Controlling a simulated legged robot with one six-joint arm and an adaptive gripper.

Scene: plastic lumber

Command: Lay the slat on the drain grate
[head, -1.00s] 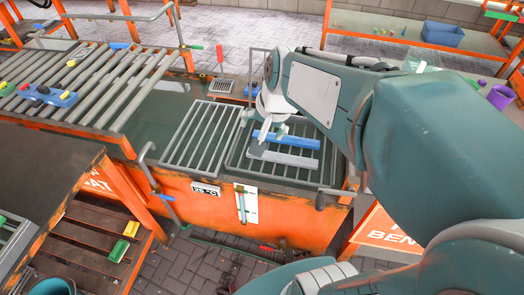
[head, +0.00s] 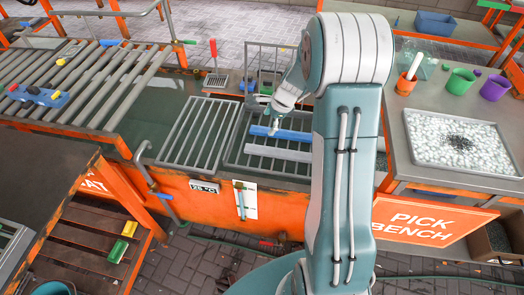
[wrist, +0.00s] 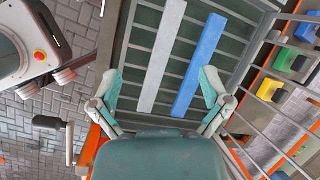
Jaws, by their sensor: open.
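A grey slat (head: 278,152) and a blue slat (head: 290,135) lie side by side, apart, on the right-hand barred grate (head: 240,155) in the head view. The grey slat (wrist: 163,50) and blue slat (wrist: 200,65) also show in the wrist view, resting across the bars. A second barred grate (head: 196,137) stands to the left and is bare. The frames do not tell which one is the drain grate. My gripper (wrist: 162,74) is open and empty, its fingers spread either side of the slats. In the head view my gripper (head: 273,125) hangs above them, partly hidden.
A roller conveyor (head: 85,80) with a blue block (head: 40,96) is at the left. The pick bench (head: 410,155) at the right bears a tray of white pellets (head: 412,133), a green cup (head: 460,80) and a purple cup (head: 495,88). A wire frame stands behind the grates.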

